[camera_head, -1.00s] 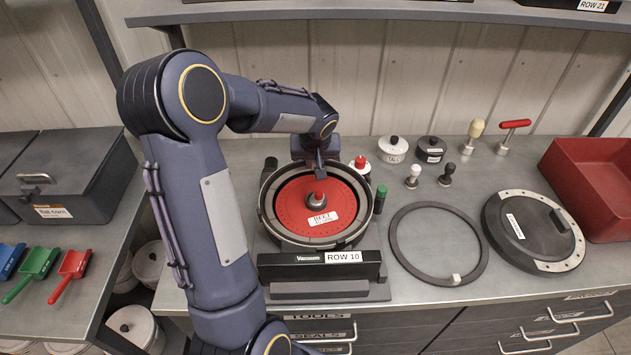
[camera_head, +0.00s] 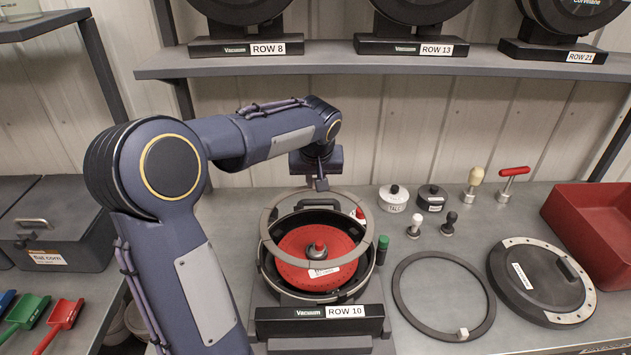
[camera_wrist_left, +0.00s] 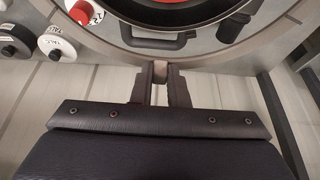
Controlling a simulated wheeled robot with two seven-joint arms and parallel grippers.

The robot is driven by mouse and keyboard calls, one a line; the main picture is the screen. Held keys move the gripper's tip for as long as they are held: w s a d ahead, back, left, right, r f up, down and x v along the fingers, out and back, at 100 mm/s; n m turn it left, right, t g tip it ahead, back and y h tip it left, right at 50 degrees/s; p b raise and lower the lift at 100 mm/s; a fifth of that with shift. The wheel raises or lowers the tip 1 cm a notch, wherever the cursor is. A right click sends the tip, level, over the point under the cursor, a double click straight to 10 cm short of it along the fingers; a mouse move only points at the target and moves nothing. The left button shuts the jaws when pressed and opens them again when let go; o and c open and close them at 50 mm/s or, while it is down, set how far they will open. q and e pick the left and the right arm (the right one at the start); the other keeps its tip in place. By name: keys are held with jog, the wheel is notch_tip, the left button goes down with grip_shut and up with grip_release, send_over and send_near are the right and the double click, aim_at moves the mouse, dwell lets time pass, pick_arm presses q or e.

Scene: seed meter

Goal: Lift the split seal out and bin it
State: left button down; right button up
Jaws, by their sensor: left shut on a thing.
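My left gripper (camera_head: 320,184) is shut on the far edge of a grey ring seal (camera_head: 267,224) and holds it raised above the ROW 10 seed meter (camera_head: 266,278). The wrist view shows the fingers (camera_wrist_left: 160,72) pinching the ring (camera_wrist_left: 215,52). I cannot make out the split. Under the ring is the open black housing with a red seed disc (camera_head: 300,272), its white label and a central hub (camera_head: 318,250). A red open bin (camera_head: 590,208) stands at the far right of the bench. My right gripper is not in view.
A dark ring (camera_head: 398,300) with a pale tab lies right of the meter, beside the round lid (camera_head: 545,275). Small pots (camera_head: 393,198), stampers and a green-capped tube (camera_head: 382,248) stand near. A shelf (camera_head: 400,66) holding other meters overhangs the back.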

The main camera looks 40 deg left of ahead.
pick_arm(q)
jog(key=shift+r, duration=0.1)
notch_tip(320, 180, up, 7)
jog(key=p, duration=0.5)
dwell(0.7)
